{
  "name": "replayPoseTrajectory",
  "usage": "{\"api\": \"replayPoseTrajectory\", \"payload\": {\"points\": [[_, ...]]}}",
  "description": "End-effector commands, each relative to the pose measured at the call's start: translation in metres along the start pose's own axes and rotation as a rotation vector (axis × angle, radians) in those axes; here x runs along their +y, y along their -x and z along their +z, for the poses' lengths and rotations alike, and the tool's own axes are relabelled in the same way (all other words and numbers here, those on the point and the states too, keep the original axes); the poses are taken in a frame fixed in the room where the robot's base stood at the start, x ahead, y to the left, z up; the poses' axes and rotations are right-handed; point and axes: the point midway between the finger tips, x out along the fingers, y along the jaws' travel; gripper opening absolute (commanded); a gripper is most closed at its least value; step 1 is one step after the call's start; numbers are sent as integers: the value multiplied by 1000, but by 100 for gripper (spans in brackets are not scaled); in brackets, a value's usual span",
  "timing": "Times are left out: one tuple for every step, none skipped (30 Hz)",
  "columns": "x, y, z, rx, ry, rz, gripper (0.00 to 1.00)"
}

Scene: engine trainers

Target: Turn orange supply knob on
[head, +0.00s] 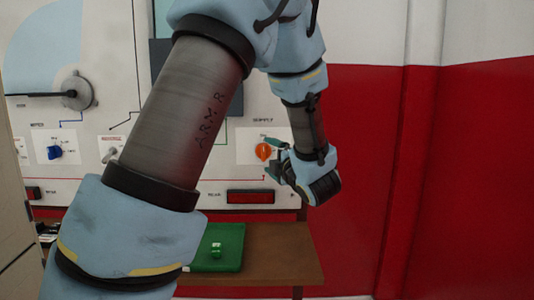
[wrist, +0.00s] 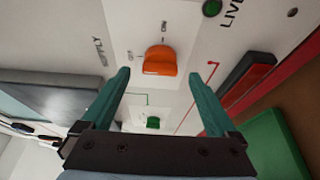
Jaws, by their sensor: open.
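The orange supply knob (head: 263,151) sits on the white panel under the SUPPLY label in the head view. In the wrist view the knob (wrist: 160,60) is near the top middle, with small OFF and ON markings beside it. Which marking it points at is hard to tell. My gripper (head: 274,158) is open just right of the knob in the head view. In the wrist view my gripper (wrist: 160,78) has its teal fingers spread, one to each side of the knob, with nothing held. Contact with the knob cannot be made out.
A blue knob (head: 54,152) and a grey lever (head: 76,93) are on the panel at left. A dark red display (head: 250,197) is below the supply knob. A green tray (head: 230,231) lies on the brown table (head: 290,255). The red wall (head: 450,180) is at right.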

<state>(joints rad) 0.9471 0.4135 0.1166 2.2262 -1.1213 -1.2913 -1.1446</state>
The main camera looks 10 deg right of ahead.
Motion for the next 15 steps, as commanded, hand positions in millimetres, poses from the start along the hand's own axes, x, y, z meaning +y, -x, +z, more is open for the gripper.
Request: {"api": "replayPoseTrajectory", "payload": {"points": [[1, -8, 0, 2, -1, 0, 94], [1, -12, 0, 2, -1, -1, 94], [1, -16, 0, 2, -1, -1, 94], [0, -18, 0, 1, -1, 0, 94], [0, -20, 0, 0, -2, 0, 94], [0, -23, 0, -1, -2, 0, 94], [0, -24, 0, -1, -2, -1, 94], [0, -25, 0, -1, -2, -1, 94], [0, -26, 0, -1, -2, -1, 94], [0, -27, 0, -1, -1, -1, 94], [0, -27, 0, -1, -1, -1, 94], [0, -27, 0, -1, -1, -1, 94], [0, -27, 0, -1, -1, -1, 94], [0, -27, 0, -1, -1, -1, 94], [0, -27, 0, -1, -1, -1, 94]]}}
